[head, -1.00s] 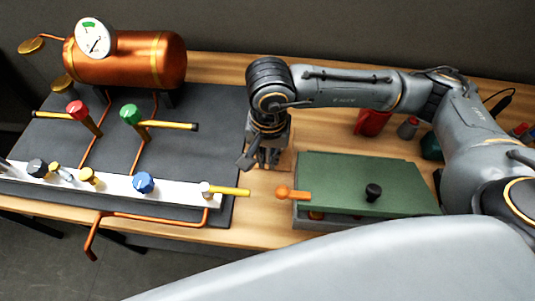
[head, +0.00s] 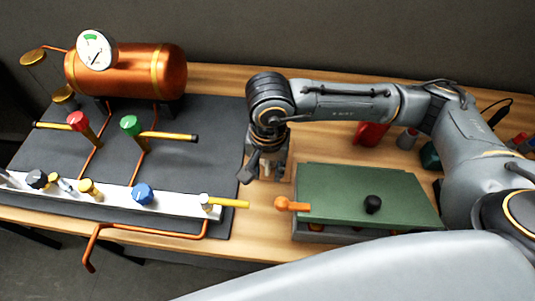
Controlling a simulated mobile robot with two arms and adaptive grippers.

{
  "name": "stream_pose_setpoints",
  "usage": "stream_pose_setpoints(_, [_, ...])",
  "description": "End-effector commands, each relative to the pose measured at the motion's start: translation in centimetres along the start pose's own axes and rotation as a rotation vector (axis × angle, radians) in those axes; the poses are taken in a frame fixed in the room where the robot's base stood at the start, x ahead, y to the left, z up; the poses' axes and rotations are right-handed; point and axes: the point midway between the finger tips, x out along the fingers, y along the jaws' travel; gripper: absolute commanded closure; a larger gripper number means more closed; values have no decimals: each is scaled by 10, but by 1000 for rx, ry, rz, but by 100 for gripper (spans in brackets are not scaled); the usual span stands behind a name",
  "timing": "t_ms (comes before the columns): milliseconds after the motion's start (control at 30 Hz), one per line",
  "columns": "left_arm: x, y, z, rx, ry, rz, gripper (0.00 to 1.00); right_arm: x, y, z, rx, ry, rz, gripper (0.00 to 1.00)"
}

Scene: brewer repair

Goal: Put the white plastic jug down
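I see no thing that I can clearly name as the white plastic jug. A large smooth pale surface fills the bottom right close to the camera; I cannot tell whether it is the jug or part of my body. My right gripper (head: 267,170) points down over the wooden bench (head: 268,225), between the dark mat and the green-lidded box. Its fingers are small and partly hidden by the wrist, so whether they are open, shut or holding something is unclear. My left gripper is out of view.
A dark mat (head: 207,150) on the left carries a copper tank (head: 125,68) with a gauge, pipes and colored valve knobs. A green-lidded box (head: 340,190) with an orange-tipped handle (head: 290,205) stands right of my gripper. A red item (head: 371,133) stands behind it.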

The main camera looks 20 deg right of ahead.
Motion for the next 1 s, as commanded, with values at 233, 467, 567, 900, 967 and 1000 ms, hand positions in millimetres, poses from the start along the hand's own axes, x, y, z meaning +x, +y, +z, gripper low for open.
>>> stream_pose_setpoints(233, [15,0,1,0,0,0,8,-47,-2,-1,-3,7,-7,68])
stream_pose_setpoints(467, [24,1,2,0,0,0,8,-94,-1,0,-1,4,-4,68])
stream_pose_setpoints(567, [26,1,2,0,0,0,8,-108,-1,0,-1,4,-3,68])
stream_pose_setpoints(900, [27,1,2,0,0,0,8,-121,0,0,0,1,0,68])
stream_pose_setpoints(967, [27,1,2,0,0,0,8,-121,0,0,0,1,0,68])
stream_pose_setpoints(1000, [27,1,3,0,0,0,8,-121,0,0,0,1,0,68])
